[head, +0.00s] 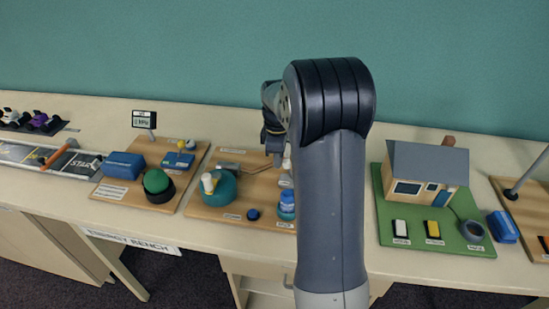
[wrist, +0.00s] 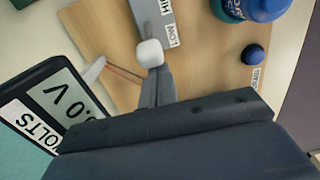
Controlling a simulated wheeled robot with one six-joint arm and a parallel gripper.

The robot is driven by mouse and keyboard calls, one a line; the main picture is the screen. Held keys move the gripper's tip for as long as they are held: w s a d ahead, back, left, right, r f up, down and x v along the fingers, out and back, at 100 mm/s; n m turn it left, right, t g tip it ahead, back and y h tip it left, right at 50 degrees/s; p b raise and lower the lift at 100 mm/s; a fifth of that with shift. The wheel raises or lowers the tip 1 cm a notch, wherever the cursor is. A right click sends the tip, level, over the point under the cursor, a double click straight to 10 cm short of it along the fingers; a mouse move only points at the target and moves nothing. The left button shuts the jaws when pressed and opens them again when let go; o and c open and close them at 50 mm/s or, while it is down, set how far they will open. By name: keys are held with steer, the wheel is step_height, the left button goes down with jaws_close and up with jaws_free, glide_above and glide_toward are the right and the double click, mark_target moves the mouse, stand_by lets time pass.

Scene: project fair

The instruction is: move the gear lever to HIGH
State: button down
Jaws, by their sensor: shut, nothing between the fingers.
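The gear lever's white knob (wrist: 150,53) stands at the near end of a grey plate (wrist: 148,16) in the wrist view.
A voltmeter display (wrist: 60,108) stands close on the left in the wrist view. A blue button (wrist: 253,54) and a teal-and-blue object (wrist: 250,8) lie to the right. In the head view, a teal dome (head: 218,187) is left of the lever and a model house (head: 425,170) is further right.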

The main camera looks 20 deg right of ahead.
mark_target(286, 161)
steer(key=shift+d, duration=0.15)
steer(key=shift+s+d+r+t+y+b, duration=0.25)
steer(key=shift+s+d+t+y+b, duration=0.25)
steer(key=shift+d+t+y+b, duration=0.4)
steer(key=d+t+y+b, duration=0.1)
steer(key=b, duration=0.1)
steer(key=s+d+y+b, duration=0.1)
steer(key=y+b, duration=0.1)
steer(key=shift+s+r+t+y, duration=0.1)
steer(key=shift+s+t+y, duration=0.2)
steer(key=shift+t, duration=0.1)
steer(key=shift+a+r, duration=0.2)
steer(key=shift+r, duration=0.1)
steer(key=shift+p, duration=0.3)
steer(key=shift+r, duration=0.15)
steer(key=shift+r+p, duration=0.4)
steer(key=shift+r, duration=0.3)
